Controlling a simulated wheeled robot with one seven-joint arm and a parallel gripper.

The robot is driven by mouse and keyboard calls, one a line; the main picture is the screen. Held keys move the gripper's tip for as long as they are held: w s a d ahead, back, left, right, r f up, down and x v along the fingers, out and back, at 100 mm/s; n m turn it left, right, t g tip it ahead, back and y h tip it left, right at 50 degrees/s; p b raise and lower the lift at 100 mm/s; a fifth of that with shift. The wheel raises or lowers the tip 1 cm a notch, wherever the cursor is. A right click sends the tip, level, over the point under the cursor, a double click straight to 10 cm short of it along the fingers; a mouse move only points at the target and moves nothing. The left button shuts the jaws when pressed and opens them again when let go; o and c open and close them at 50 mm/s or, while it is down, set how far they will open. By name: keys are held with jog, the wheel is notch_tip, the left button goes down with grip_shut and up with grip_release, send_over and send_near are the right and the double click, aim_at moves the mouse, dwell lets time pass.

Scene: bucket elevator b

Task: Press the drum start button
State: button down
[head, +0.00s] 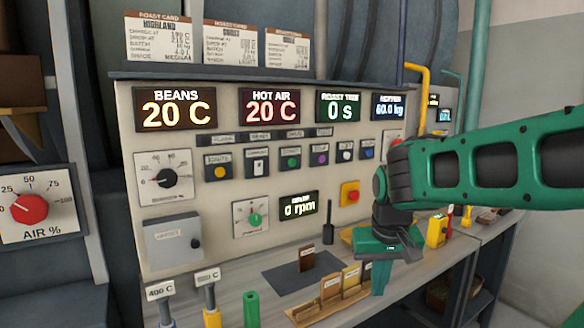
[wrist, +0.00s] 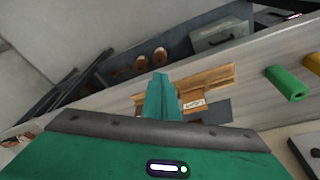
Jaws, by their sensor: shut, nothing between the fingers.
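The control panel (head: 280,185) fills the middle of the head view. A row of small buttons crosses it: a yellow button (head: 220,172), a green button (head: 291,162), a purple button (head: 319,158), a white button (head: 346,155) and a blue button (head: 367,153). Their labels are too small to read surely, so I cannot tell which is drum start. A display (head: 299,206) below reads 0 rpm. My green gripper (head: 380,280) is shut and empty, pointing down at the shelf, right of and below the buttons. Its shut fingers (wrist: 162,95) also show in the wrist view.
A wooden card holder (head: 330,302) stands on the shelf left of my gripper. A green post (head: 251,308) stands at the front left. A red knob on a yellow box (head: 350,193) and a green dial (head: 254,219) stick out of the panel. A yellow pipe (head: 422,95) rises at right.

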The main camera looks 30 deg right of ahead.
aim_at(292, 163)
jog(key=w+d+r+t+h, duration=0.1)
jog(key=w+r+t, duration=0.1)
jog(key=w+r, duration=0.4)
jog(key=w+d+r+t+h, duration=0.1)
jog(key=w+r, duration=0.5)
jog(key=w, duration=0.8)
jog(key=w+d+r+t+h, duration=0.1)
jog(key=w+r+t, duration=0.3)
jog(key=w, duration=0.6)
notch_tip(292, 163, up, 3)
jog(key=shift+w+f+n, duration=0.2)
jog(key=shift+n, duration=0.1)
jog(key=shift+w+a, duration=0.15)
jog(key=shift+w, duration=4.25)
jog(key=shift+w, duration=0.1)
jog(key=shift+w, duration=0.25)
jog(key=shift+w, duration=0.4)
jog(key=shift+s, duration=0.1)
jog(key=shift+s+r, duration=0.1)
jog(key=shift+s, duration=0.65)
